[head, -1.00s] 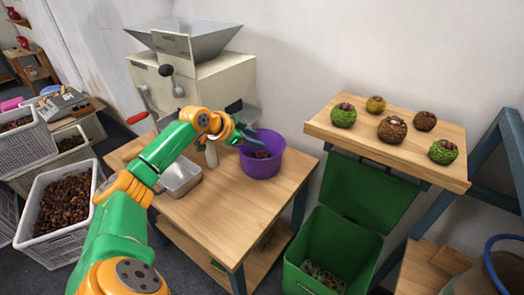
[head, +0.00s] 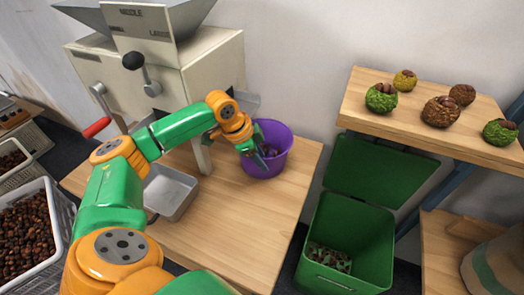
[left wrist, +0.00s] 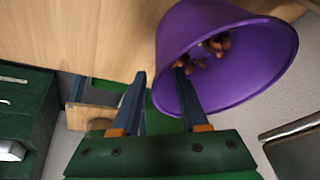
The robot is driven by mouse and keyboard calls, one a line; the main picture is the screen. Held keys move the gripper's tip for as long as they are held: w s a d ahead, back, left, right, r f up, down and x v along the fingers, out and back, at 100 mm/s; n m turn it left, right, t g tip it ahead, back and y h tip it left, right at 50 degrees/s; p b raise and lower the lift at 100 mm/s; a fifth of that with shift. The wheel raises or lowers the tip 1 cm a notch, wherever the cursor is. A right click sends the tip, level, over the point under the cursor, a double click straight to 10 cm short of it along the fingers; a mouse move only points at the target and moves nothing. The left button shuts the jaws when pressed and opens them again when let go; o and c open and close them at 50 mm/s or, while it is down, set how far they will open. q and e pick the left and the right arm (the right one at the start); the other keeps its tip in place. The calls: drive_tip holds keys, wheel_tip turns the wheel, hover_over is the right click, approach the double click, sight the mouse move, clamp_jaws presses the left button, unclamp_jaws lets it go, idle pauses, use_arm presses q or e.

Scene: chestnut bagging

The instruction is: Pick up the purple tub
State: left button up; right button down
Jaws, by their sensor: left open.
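The purple tub (head: 282,140) stands on the wooden table under the machine's chute, with some brown chestnuts inside. It also shows in the left wrist view (left wrist: 235,75), where its open mouth and the chestnuts (left wrist: 217,45) are visible. My left gripper (head: 262,160) is open at the tub's left side. In the left wrist view my left gripper (left wrist: 160,76) has one finger over the tub's inside and the other outside, with the tub's wall between them. I cannot tell whether either finger touches the wall. My right gripper is not in view.
The cream machine (head: 190,70) with a hopper stands behind my arm. A metal tray (head: 170,190) lies left of the tub. A green bin (head: 345,240) stands right of the table, below a shelf (head: 390,125) with several chestnut burs. The table front is clear.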

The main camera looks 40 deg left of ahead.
sight(272, 172)
use_arm(q)
drive_tip(key=x, duration=0.4)
drive_tip(key=shift+w+d+f, duration=0.15)
drive_tip(key=shift+d, duration=0.15)
clamp_jaws()
idle(1.0)
